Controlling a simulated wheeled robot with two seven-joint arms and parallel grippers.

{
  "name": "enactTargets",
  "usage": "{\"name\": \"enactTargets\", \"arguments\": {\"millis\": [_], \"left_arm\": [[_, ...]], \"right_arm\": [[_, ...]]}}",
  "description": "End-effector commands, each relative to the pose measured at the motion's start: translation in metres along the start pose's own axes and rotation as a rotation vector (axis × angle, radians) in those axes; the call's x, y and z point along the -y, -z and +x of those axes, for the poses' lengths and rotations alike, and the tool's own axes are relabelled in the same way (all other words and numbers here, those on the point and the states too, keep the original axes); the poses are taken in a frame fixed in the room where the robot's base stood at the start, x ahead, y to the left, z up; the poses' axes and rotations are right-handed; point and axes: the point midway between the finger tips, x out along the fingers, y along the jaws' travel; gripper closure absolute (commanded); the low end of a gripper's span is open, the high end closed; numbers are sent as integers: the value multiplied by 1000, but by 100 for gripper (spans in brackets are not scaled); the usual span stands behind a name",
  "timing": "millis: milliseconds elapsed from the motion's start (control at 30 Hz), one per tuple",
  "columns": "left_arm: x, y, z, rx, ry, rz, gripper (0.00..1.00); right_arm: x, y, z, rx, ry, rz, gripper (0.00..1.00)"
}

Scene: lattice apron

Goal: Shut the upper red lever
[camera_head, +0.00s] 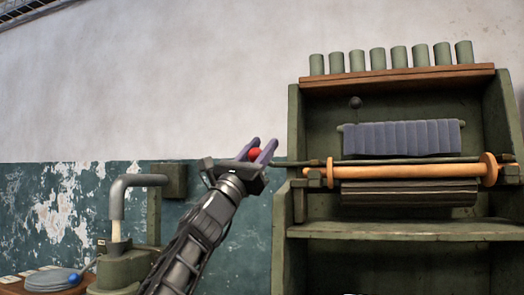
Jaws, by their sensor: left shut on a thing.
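The upper red lever shows as a round red knob (255,153) left of the green wooden cabinet. My left gripper (262,148), with purple fingers, reaches up from below and is shut on the red knob, one finger on each side. The gripper hides much of the lever, so I cannot tell its angle. A thin dark rod runs from behind the gripper to the right, toward the cabinet. My right gripper is not in view.
The green cabinet (280,240) holds an orange roller (410,171) and a grey pleated cloth (400,138). Several green cylinders (398,56) stand on its top shelf. A curved grey pipe (118,190) and a blue knob (74,278) are lower left. The wall space above my gripper is clear.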

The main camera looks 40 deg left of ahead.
Motion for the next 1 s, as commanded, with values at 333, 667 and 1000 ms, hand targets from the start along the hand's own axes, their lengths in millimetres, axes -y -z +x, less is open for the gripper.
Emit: {"name": "enactTargets", "arguments": {"millis": [333,667,1000], "left_arm": [[1,-6,0,9,4,1,54],[1,-3,0,5,2,1,45],[1,2,-31,4,1,3,45]], "right_arm": [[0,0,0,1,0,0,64],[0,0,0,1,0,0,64],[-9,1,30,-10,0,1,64]]}}
